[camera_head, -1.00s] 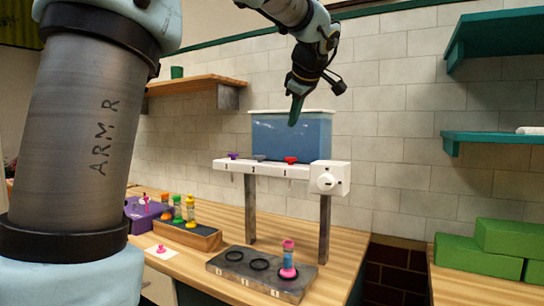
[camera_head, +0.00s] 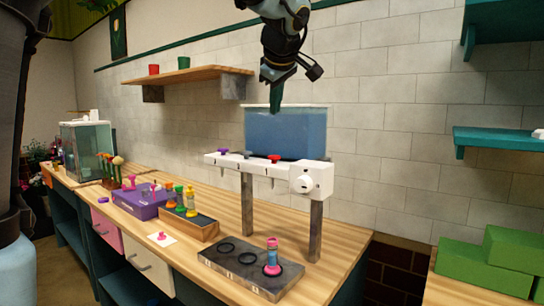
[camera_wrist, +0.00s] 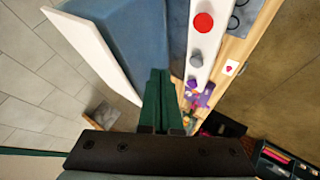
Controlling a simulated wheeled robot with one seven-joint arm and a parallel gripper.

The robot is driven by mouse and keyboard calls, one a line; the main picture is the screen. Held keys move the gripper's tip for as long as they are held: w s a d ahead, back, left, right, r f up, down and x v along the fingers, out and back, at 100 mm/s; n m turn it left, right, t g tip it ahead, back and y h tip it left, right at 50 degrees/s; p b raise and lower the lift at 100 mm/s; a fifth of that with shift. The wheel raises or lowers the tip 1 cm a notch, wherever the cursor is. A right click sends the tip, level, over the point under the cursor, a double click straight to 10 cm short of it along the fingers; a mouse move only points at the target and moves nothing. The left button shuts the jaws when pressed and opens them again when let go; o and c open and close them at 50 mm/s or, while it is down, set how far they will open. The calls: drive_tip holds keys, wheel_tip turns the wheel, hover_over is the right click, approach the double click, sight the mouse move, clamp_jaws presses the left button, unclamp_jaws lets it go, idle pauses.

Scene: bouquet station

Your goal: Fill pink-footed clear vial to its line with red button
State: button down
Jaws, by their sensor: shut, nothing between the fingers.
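The pink-footed clear vial (camera_head: 272,257) stands upright on the right-hand ring of the grey base plate (camera_head: 240,272), under the dispenser. It looks bluish in its upper part; its fill level and line are too small to tell. The red button (camera_head: 273,158) is on top of the white dispenser bar (camera_head: 228,164), and it also shows in the wrist view (camera_wrist: 203,23). My gripper (camera_head: 277,98) is shut and empty, pointing down in front of the blue tank (camera_head: 288,133), above the red button and apart from it. Its green fingers (camera_wrist: 158,90) show in the wrist view.
Purple (camera_head: 223,150) and grey (camera_head: 248,154) buttons sit left of the red one. A white knob (camera_head: 303,182) is at the bar's right end. A wooden rack (camera_head: 190,226) with several coloured vials and a purple box (camera_head: 147,203) stand left. Green boxes (camera_head: 485,268) are at right.

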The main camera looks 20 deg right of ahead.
drive_tip(key=shift+f, duration=0.15)
drive_tip(key=b, duration=0.5)
hover_over(276, 157)
wheel_tip(276, 157, down, 8)
drive_tip(key=shift+w+r, duration=0.1)
drive_tip(key=shift+f+b, duration=0.35)
drive_tip(key=shift+f, duration=0.05)
drive_tip(key=shift+f+b, duration=0.95)
drive_tip(key=shift+b, duration=0.55)
idle(2.0)
drive_tip(key=shift+r, duration=0.15)
drive_tip(key=shift+r+p, duration=0.45)
drive_tip(key=shift+r, duration=0.4)
drive_tip(key=shift+r+p, duration=1.4)
drive_tip(key=shift+r, duration=1.15)
